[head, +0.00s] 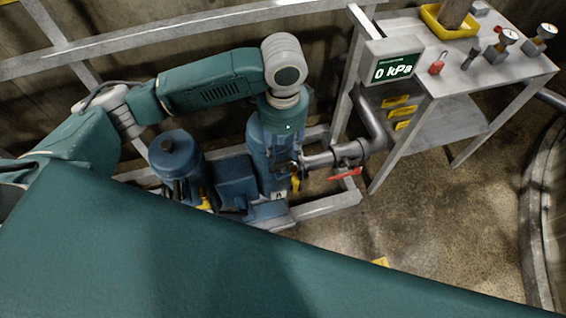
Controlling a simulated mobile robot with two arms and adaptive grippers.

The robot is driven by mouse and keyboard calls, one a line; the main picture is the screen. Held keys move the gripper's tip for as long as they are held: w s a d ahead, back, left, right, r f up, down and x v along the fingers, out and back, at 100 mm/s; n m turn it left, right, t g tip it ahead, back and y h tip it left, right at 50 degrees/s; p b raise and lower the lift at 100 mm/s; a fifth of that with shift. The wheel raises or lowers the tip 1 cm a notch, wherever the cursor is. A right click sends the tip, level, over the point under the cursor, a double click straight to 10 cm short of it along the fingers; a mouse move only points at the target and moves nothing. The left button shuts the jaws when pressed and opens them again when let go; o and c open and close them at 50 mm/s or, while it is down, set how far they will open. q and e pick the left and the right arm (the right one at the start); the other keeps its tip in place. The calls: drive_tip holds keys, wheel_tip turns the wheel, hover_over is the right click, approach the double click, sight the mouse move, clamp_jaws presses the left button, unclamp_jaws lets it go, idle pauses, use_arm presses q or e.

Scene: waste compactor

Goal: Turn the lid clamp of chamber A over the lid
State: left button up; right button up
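Chamber A is a blue upright cylinder (267,170) with a tag marked "A" (279,196) at its foot. My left arm reaches in from the left and its teal wrist hangs right over the top of this chamber. The wrist covers the lid and the lid clamp, so I cannot tell how the clamp lies. The fingers of my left gripper are hidden too, and I cannot tell if they touch anything. A small yellow part (295,183) shows low on the chamber's right side. My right gripper is not in view.
A second blue chamber (176,160) stands to the left. A pipe with a red valve handle (344,174) runs right from chamber A. A display reading "0 kPa" (393,70) is on a metal bench (475,85) with gauges, a red padlock (437,65) and a yellow tray (432,22).

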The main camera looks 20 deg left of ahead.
sight(283, 164)
use_arm(q)
wheel_tip(283, 164, down, 9)
drive_tip(key=shift+r+p, duration=0.1)
drive_tip(key=shift+p, duration=0.4)
